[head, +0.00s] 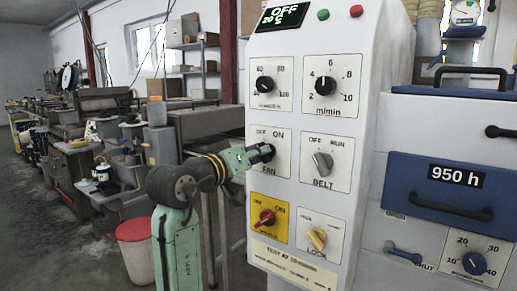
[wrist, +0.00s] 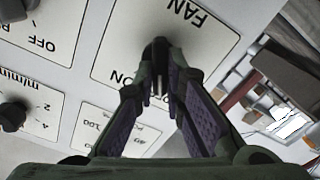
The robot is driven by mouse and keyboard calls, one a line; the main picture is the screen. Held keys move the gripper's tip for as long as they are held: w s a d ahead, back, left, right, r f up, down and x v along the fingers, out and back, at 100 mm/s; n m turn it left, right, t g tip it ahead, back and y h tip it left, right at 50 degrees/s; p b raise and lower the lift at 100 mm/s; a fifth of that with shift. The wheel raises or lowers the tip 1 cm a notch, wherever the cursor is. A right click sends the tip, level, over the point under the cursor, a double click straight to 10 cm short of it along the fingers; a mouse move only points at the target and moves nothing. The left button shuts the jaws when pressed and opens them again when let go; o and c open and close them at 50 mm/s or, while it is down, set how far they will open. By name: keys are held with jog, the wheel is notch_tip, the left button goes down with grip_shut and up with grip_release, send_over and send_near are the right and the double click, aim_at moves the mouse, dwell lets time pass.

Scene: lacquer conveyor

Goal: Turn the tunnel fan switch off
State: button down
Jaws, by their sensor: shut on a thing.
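The fan panel (head: 281,173) is a white plate with OFF at upper left, ON at upper right and FAN below. My gripper (head: 263,153) reaches it from the left and covers most of its black knob. In the wrist view, my gripper (wrist: 161,88) has its two fingers closed around the black fan switch knob (wrist: 157,50). The plate appears upside down there, with FAN above and ON to the left of the fingers.
Close by on the white cabinet are the belt knob (head: 322,163), the m/min dial (head: 325,85), another black dial (head: 264,84), a red knob (head: 265,218) and a yellow lock knob (head: 317,238). A blue-fronted oven (head: 450,208) stands right.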

dwell(0.4)
jog(key=c, duration=1.7)
grip_release()
jog(key=shift+o, duration=0.2)
jog(key=v, duration=1.2)
